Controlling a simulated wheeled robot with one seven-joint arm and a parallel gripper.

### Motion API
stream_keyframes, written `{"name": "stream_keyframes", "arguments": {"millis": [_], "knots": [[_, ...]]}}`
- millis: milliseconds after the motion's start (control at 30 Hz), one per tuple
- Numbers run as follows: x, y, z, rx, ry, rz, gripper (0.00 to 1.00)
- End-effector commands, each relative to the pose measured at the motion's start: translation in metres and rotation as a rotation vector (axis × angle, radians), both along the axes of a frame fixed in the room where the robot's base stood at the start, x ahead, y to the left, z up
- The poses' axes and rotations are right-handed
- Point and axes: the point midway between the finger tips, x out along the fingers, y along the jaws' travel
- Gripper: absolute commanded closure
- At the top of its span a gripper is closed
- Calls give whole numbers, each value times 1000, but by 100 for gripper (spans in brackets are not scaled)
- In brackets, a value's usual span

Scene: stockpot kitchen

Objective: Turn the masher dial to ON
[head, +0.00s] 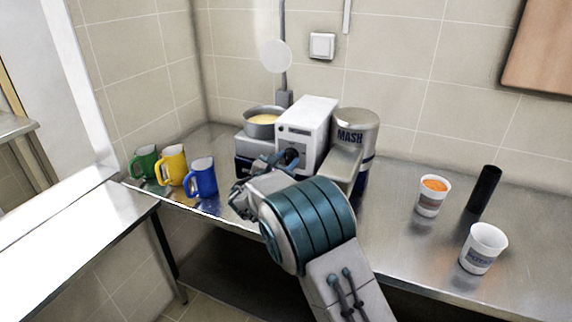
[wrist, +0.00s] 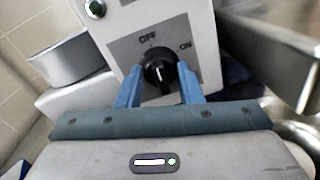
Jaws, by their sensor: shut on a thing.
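The masher (head: 309,128) is a white box with a metal canister marked MASH (head: 353,138) beside it, on the steel counter. Its black dial (wrist: 159,73) shows in the wrist view on a grey plate, with OFF printed above it and ON to its upper right. The dial's white pointer line stands nearly straight up, toward OFF. My gripper (wrist: 160,88) is shut on the dial, with one blue finger on each side of it. In the head view my gripper (head: 284,160) is at the masher's front, and my wrist hides part of it.
A pan (head: 262,123) with yellow contents stands left of the masher. Green (head: 145,162), yellow (head: 172,165) and blue (head: 202,177) mugs stand at the left. At the right are a cup with orange contents (head: 432,197), a white cup (head: 482,249) and a black cylinder (head: 484,190).

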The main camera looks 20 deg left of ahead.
Motion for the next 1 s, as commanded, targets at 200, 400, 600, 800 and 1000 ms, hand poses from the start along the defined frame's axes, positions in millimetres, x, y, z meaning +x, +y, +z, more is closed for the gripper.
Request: {"name": "stream_keyframes", "arguments": {"millis": [200,400,600,800,1000], "knots": [[0,0,-8,138,-13,0,90],[0,0,-8,306,-27,1,90],[0,-1,-8,480,-40,0,90],[0,-1,-7,659,-54,1,90],[0,-1,-7,835,-68,1,90]]}}
